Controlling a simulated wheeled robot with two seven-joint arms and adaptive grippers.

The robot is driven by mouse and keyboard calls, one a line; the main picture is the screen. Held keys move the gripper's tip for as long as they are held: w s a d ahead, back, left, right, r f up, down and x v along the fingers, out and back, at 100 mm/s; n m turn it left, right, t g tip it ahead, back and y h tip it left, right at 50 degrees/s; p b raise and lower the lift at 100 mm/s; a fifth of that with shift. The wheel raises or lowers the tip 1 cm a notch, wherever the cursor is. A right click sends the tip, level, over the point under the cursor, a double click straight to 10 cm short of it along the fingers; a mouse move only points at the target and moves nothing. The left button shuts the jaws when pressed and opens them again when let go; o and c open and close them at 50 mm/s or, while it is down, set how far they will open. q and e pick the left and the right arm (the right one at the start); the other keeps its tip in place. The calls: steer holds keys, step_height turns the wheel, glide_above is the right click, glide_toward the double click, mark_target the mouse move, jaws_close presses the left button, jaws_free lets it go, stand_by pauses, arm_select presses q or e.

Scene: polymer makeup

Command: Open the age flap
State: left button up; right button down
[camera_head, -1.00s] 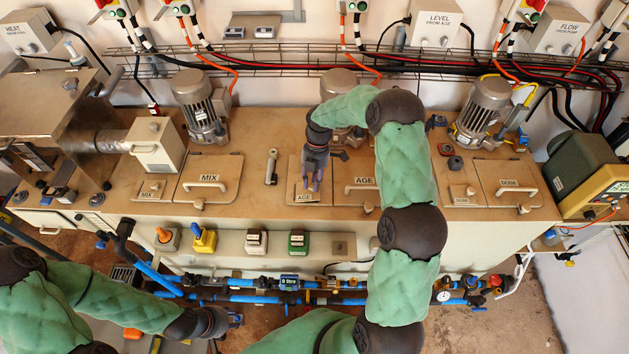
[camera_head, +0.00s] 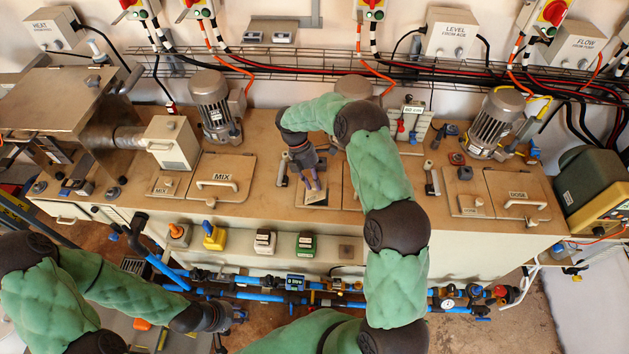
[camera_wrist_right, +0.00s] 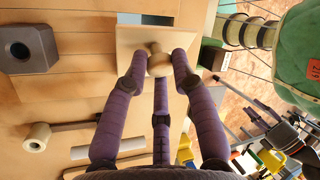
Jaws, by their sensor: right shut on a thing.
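The small age flap (camera_head: 318,201) is on the tan machine top, left of my right forearm, with part of its label showing. In the right wrist view it is a light square panel (camera_wrist_right: 127,40) with a round knob (camera_wrist_right: 157,50). My right gripper (camera_head: 313,186) is over the flap; in the wrist view its purple fingers (camera_wrist_right: 159,64) are closed around the knob. The panel looks slightly tilted from the top; how far is unclear. My left gripper (camera_head: 236,315) is low at the left, away from the flap; its fingers are too small to read.
The MIX lid (camera_head: 222,178) lies left of the flap and the DOSE lid (camera_head: 517,195) far right. My right arm hides most of the large age lid. Motors (camera_head: 214,105) and a wire cable tray (camera_head: 260,62) stand behind. Blue pipes (camera_head: 250,296) run along the front.

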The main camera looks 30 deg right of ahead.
steer(key=shift+a+f, duration=0.1)
steer(key=shift+a, duration=0.05)
steer(key=c, duration=1)
jaws_free()
steer(key=shift+w+r, duration=0.15)
steer(key=shift+r, duration=0.15)
steer(key=v, duration=1.1)
steer(key=shift+r, duration=0.25)
steer(key=shift+c, duration=0.4)
